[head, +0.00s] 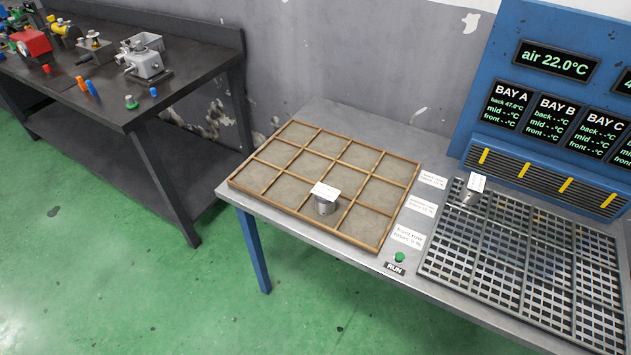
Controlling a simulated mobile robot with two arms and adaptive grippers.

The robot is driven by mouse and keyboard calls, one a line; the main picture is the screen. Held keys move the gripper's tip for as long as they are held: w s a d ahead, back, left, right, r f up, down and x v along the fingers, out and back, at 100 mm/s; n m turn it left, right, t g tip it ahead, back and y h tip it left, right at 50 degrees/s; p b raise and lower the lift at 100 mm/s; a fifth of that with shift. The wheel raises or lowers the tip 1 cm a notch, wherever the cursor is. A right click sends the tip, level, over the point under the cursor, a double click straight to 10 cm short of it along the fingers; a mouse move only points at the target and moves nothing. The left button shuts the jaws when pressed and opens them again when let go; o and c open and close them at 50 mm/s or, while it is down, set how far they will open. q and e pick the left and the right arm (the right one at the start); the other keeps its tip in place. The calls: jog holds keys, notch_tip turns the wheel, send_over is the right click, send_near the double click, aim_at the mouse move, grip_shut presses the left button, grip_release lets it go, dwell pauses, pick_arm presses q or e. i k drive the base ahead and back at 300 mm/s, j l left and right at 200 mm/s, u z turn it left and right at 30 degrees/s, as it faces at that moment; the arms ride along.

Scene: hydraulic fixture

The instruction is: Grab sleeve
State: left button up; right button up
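A small grey metal sleeve (325,207) stands in a compartment of the wooden divided tray (345,240), in the row nearest the front edge. A white tag covers its top. A second small metal piece (467,197) with a white tag (477,182) stands on the black grid rack (480,275), at its back left corner. It looks like another sleeve, but it is too small to be sure. Neither of my grippers is in view.
A blue panel (480,60) with temperature displays stands behind the rack. White labels and a green RUN button (399,257) lie between tray and rack. A dark workbench (110,90) with fixtures and coloured parts stands at left. Green floor is clear between.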

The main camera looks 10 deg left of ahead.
aim_at(325, 195)
jog(key=i+l+u, duration=0.15)
jog(key=i+u, duration=0.2)
jog(key=i, duration=0.5)
jog(key=j+z, duration=0.2)
jog(key=z, duration=0.2)
jog(key=i+j+z, duration=0.1)
jog(key=z, duration=0.35)
jog(key=j+z, duration=0.5)
jog(key=z, duration=0.35)
